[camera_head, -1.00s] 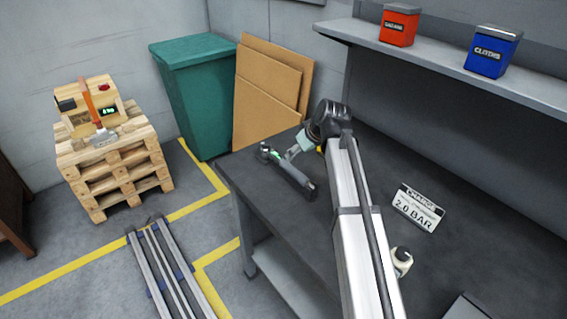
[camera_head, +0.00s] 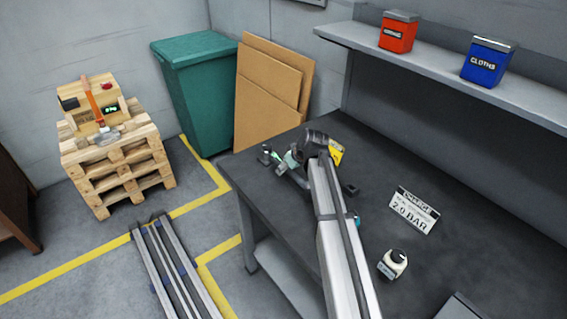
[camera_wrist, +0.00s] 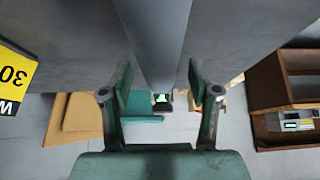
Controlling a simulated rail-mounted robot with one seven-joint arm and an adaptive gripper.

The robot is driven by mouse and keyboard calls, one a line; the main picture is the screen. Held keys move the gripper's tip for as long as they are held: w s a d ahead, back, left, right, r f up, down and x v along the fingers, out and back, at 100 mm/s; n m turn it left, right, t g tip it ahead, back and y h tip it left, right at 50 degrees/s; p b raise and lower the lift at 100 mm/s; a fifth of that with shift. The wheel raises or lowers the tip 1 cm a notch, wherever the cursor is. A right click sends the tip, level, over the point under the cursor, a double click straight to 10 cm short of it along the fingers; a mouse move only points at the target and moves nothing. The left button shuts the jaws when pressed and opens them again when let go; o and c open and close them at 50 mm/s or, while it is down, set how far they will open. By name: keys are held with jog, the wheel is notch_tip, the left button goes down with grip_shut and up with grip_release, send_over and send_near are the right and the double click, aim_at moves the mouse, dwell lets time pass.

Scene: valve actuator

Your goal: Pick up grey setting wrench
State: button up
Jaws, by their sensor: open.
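The grey setting wrench (camera_head: 266,152) lies on the dark workbench. Its head end shows at the left in the head view, and my gripper and arm hide most of its handle. I cannot tell whether the fingers touch the bar.
The workbench (camera_head: 245,170) holds a yellow card (camera_head: 336,150), a "2.0 BAR" sign (camera_head: 413,209) and a small white container (camera_head: 393,263). A shelf (camera_head: 430,58) with red and blue tins overhangs the back. Cardboard and a green bin stand beyond the bench.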

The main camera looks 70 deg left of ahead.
jog(key=shift+s+a+f, duration=0.1)
jog(key=shift+a+f, duration=0.2)
jog(key=shift+f, duration=0.15)
jog(key=shift+c, duration=0.3)
grip_shut()
jog(key=shift+r, duration=0.1)
